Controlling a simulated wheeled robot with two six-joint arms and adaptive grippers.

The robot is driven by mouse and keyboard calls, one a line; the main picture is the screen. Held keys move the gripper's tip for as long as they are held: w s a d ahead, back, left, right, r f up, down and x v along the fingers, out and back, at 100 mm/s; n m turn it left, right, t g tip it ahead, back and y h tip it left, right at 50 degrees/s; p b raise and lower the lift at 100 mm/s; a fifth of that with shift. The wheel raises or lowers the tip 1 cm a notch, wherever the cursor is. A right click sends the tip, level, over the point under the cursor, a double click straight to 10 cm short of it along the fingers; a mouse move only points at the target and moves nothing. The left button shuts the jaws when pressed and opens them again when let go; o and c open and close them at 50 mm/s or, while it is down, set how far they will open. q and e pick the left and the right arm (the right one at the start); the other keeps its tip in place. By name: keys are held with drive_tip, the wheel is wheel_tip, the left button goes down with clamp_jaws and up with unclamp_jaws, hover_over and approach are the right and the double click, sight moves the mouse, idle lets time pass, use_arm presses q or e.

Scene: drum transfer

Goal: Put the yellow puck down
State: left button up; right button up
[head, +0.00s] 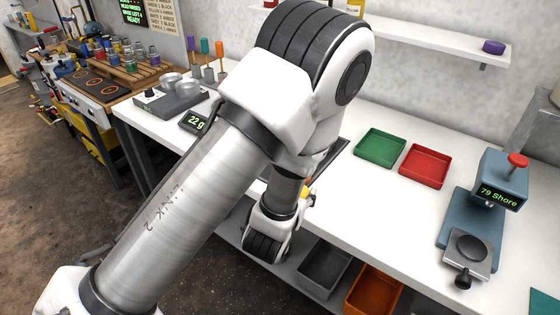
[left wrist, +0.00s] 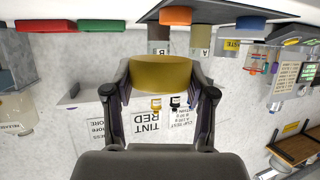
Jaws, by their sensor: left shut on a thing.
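In the left wrist view the yellow puck (left wrist: 160,73) is held between the two fingers of my left gripper (left wrist: 160,88), one finger on each side. In the head view my left arm comes in from the left, and its large white links hide much of the table's middle. The fingers are mostly hidden in that view. My right gripper is in neither view.
A green tray (head: 380,148) and a red tray (head: 424,166) stand on the white table. A hardness tester (head: 500,181) stands at right and a scale display (head: 195,122) at left. An orange puck (left wrist: 175,15) and a blue puck (left wrist: 251,24) show in the wrist view.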

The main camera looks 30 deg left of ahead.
use_arm(q)
drive_tip(key=a+f+b, duration=0.1)
drive_tip(key=a+f+n+y+b, duration=0.1)
drive_tip(key=shift+s+a+b, duration=0.15)
drive_tip(key=shift+s+b, duration=0.15)
drive_tip(key=shift+b, duration=0.1)
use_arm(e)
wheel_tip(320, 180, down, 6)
use_arm(q)
drive_tip(key=w+a+p, duration=0.1)
drive_tip(key=w+a, duration=0.2)
drive_tip(key=a, duration=0.1)
drive_tip(key=w+a+p, duration=0.1)
drive_tip(key=w+a, duration=0.2)
drive_tip(key=a, duration=0.1)
drive_tip(key=w+a+p, duration=0.2)
drive_tip(key=w+a, duration=0.1)
drive_tip(key=shift+w+a+f, duration=0.3)
drive_tip(key=shift+w+a, duration=0.05)
drive_tip(key=shift+a, duration=0.05)
drive_tip(key=f, duration=0.3)
drive_tip(key=shift+w+a, duration=0.25)
drive_tip(key=shift+w+f, duration=0.1)
drive_tip(key=shift+f, duration=0.35)
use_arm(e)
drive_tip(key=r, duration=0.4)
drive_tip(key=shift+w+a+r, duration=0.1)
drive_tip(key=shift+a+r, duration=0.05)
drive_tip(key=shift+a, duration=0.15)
